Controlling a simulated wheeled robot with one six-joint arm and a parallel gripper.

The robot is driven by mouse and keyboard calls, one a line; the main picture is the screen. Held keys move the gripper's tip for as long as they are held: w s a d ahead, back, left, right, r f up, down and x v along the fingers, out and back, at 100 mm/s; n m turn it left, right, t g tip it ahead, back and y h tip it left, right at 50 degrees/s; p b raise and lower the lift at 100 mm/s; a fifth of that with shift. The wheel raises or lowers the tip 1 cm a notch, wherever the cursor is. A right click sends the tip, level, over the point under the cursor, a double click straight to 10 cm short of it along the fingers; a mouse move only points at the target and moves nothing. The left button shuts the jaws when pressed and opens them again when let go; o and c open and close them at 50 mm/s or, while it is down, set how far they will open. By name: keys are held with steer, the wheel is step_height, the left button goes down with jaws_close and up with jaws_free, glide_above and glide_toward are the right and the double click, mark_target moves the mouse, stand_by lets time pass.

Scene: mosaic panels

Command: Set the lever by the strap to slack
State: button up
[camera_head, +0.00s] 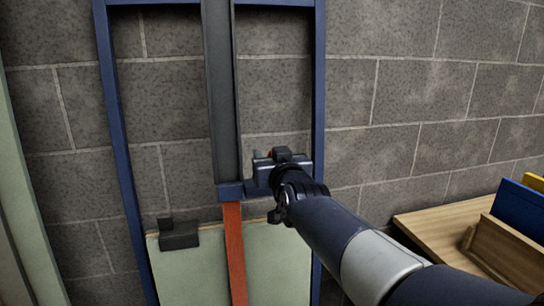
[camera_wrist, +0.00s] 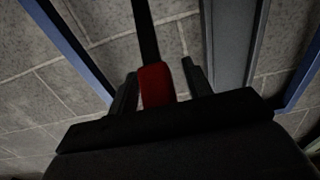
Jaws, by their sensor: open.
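The orange strap (camera_head: 233,250) hangs from a blue bracket (camera_head: 231,190) at the foot of the grey post, down over a pale green panel. My gripper (camera_head: 270,160) is right of the post, beside the blue bracket. In the wrist view a red grip on a dark shaft, seemingly the lever (camera_wrist: 155,85), lies between the open fingers of my gripper (camera_wrist: 159,72). The left finger is close to the grip; the right one shows a small gap. I cannot tell whether either touches. In the head view my gripper hides most of the lever.
A blue frame (camera_head: 119,150) and grey post (camera_head: 221,90) stand before a grey block wall (camera_head: 420,60). The pale green panel (camera_head: 200,275) carries a dark clamp-like block (camera_head: 179,238). A wooden table (camera_head: 435,220) with a wooden holder and blue and yellow panels is at the right.

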steer(key=shift+c, duration=0.4)
jaws_close()
